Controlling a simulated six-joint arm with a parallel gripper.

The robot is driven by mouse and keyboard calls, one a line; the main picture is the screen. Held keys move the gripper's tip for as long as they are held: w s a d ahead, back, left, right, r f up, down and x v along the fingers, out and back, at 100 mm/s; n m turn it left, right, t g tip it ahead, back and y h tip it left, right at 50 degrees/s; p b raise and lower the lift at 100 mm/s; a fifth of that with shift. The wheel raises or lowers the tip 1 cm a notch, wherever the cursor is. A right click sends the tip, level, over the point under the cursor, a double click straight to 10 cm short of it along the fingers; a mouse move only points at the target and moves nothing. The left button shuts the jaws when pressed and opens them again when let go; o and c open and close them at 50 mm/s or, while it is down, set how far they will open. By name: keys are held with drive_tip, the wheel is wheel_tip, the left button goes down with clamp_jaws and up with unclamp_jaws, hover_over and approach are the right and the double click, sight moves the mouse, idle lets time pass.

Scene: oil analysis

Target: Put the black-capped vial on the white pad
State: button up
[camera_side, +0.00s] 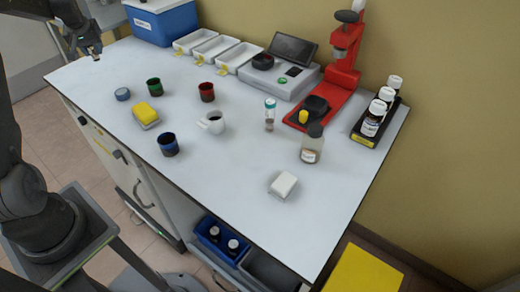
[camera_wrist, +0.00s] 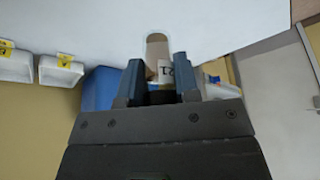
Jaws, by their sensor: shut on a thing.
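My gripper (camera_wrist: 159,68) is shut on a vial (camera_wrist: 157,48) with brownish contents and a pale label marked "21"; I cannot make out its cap. In the side view my gripper (camera_side: 92,52) is at the top left, by the table's far left corner, and the vial there is too small to make out. The white pad (camera_side: 283,184) lies on the table at the front right, with nothing on it, far from my gripper.
A red stand (camera_side: 335,88), a scale (camera_side: 279,82) and a rack of white-capped bottles (camera_side: 374,122) are further back.

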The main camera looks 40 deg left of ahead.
drive_tip(key=w+d+r+m+t+h, duration=0.1)
drive_tip(key=w+d+m, duration=0.1)
drive_tip(key=w+d, duration=0.45)
drive_tip(key=w+d+r+m, duration=0.1)
drive_tip(key=w+d+m, duration=0.2)
drive_tip(key=d, duration=0.7)
drive_tip(key=m+h, duration=0.5)
drive_tip(key=m, duration=0.7)
hover_over(293, 179)
drive_tip(key=s+a, duration=0.2)
drive_tip(key=f, duration=0.4)
drive_tip(key=shift+w+d+f, duration=0.15)
drive_tip(key=shift+d+f, duration=0.25)
drive_tip(key=shift+d, duration=0.1)
drive_tip(key=shift+f, duration=2)
